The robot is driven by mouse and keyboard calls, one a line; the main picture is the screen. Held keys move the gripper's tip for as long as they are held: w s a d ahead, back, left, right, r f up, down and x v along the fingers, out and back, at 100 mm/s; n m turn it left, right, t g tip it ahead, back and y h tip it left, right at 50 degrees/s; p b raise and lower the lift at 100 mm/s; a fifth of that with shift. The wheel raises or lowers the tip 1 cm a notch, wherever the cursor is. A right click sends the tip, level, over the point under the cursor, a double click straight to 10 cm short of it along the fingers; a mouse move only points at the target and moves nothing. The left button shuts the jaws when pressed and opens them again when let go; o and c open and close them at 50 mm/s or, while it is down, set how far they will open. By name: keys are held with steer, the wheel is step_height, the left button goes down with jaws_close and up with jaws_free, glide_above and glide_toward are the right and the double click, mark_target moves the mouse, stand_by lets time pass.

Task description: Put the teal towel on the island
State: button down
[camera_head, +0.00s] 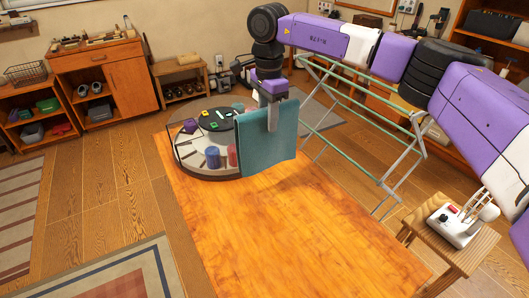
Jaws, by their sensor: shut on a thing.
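The teal towel (265,148) hangs from my gripper (272,118) as a flat upright sheet. My gripper points down and is shut on the towel's upper part. The towel is over the far end of a long orange-brown wooden top (280,230), which appears to be the island. The towel hides part of a round tiered tray. I cannot tell whether its lower edge touches the wood.
The round tray (190,168) at the far end of the wooden top holds a blue cup, a red cup and small items. The near and middle wood is clear. A folding drying rack (340,100) stands behind on the right. A small stool (460,245) with a white device is at right.

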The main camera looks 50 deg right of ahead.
step_height(320, 180, down, 11)
steer(key=p, duration=0.1)
steer(key=shift+f, duration=0.15)
stand_by(0.3)
steer(key=shift+f, duration=0.2)
steer(key=c, duration=1.1)
jaws_free()
steer(key=shift+r, duration=0.15)
step_height(320, 180, up, 12)
steer(key=shift+r+b, duration=0.1)
steer(key=shift+b, duration=0.85)
